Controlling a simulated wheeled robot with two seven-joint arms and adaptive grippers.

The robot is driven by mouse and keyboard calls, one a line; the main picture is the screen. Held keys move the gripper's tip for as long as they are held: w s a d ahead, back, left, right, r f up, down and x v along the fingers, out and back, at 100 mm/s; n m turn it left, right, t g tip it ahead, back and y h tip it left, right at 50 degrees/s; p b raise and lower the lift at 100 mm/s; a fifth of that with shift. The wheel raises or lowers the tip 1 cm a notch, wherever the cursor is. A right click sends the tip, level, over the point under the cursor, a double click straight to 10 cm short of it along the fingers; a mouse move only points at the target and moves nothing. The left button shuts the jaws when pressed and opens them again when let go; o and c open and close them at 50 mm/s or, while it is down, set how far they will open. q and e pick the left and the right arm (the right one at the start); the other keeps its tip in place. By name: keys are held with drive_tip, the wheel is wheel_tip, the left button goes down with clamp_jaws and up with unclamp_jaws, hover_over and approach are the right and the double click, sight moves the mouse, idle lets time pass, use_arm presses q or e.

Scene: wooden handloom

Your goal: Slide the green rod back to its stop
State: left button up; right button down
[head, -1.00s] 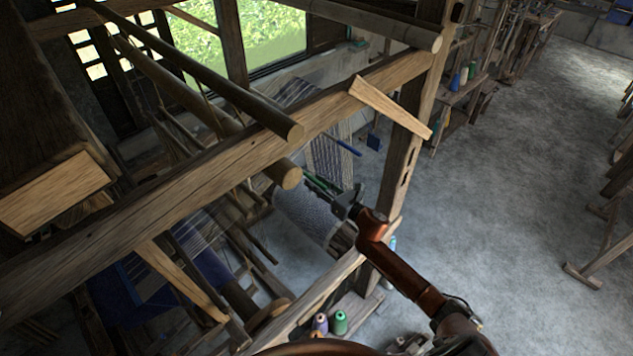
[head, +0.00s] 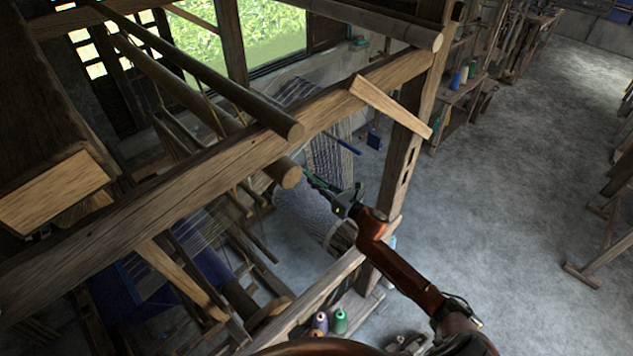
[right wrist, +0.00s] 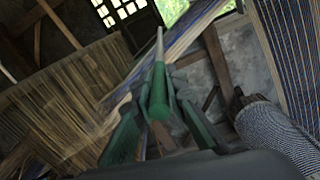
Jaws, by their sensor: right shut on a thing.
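The green rod (right wrist: 158,92) shows in the right wrist view, pointing away from me with its near end between the fingers of my right gripper (right wrist: 160,112). The fingers are shut on it. Its far part runs pale toward the striped threads. In the head view my right gripper (head: 322,187) reaches into the loom from the right, beside the end of a round beam. Only a little green shows at its fingertips there, and the rod's far end and its stop cannot be made out. My left gripper is not in view.
A thick wooden beam (head: 205,180) crosses the loom just left of my right gripper. A loom post (head: 397,165) stands close on the right. A blue rod (head: 345,145) lies beyond the gripper. A patterned cloth roll (right wrist: 270,128) is near on the right. Open floor (head: 500,200) lies right.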

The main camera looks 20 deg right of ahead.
drive_tip(key=w+d+r+b, duration=0.2)
drive_tip(key=d+b, duration=0.1)
drive_tip(key=d, duration=0.3)
drive_tip(key=w+d+r+b, duration=0.2)
drive_tip(key=d+b, duration=0.1)
drive_tip(key=d, duration=0.2)
drive_tip(key=shift+d, duration=0.4)
drive_tip(key=c, duration=2)
unclamp_jaws()
drive_tip(key=shift+w+d, duration=0.1)
drive_tip(key=shift+o, duration=0.3)
drive_tip(key=v, duration=1.2)
